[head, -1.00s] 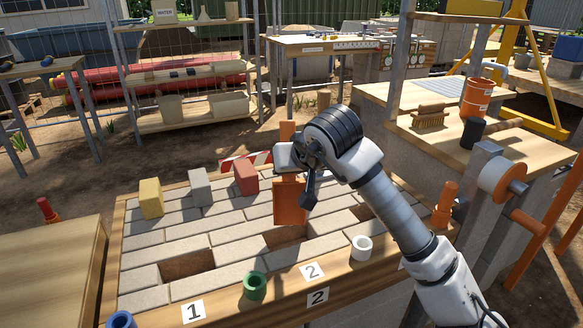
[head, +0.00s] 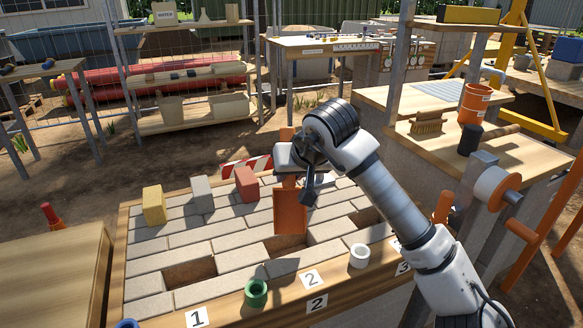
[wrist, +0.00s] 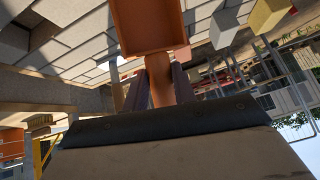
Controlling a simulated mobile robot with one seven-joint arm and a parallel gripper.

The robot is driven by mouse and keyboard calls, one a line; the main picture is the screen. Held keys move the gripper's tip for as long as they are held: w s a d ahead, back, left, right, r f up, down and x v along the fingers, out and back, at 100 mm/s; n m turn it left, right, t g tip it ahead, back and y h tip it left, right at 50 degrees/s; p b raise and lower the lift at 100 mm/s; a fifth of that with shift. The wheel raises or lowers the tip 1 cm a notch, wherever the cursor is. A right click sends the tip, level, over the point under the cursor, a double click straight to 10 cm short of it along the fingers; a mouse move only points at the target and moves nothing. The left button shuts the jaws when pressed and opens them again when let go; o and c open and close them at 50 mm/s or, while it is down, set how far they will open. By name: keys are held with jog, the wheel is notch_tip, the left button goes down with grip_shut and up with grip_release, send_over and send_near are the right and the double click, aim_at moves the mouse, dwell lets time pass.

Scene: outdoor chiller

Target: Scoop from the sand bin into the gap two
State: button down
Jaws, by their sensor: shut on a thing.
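My gripper (head: 289,178) is shut on the handle of an orange scoop (head: 290,212). In the head view the scoop's tray hangs tilted steeply down over the paving, with its lower end at gap two (head: 287,244), which it partly hides. In the wrist view the tray (wrist: 150,28) and its handle (wrist: 160,80) show between my fingers. I see no sand in the tray. Gap two is a dark opening in the bricks, in line with the "2" labels (head: 312,279). I cannot make out a sand bin in these frames.
Yellow (head: 153,206), grey (head: 202,195) and red (head: 246,183) blocks stand at the back left. Green (head: 256,292) and white (head: 359,256) cups stand on the front edge.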

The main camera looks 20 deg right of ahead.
jog(key=shift+r+m+g+y+p, duration=0.3)
jog(key=shift+r+g+p, duration=1.05)
jog(key=shift+p, duration=1.4)
jog(key=shift+r+m+g+y+p, duration=0.1)
jog(key=shift+r+g+y+p, duration=0.3)
jog(key=shift+r+g+p, duration=1.6)
jog(key=t+p, duration=0.1)
jog(key=p, duration=0.1)
jog(key=shift+f+p, duration=0.4)
jog(key=shift+f, duration=0.15)
jog(key=shift+s, duration=0.1)
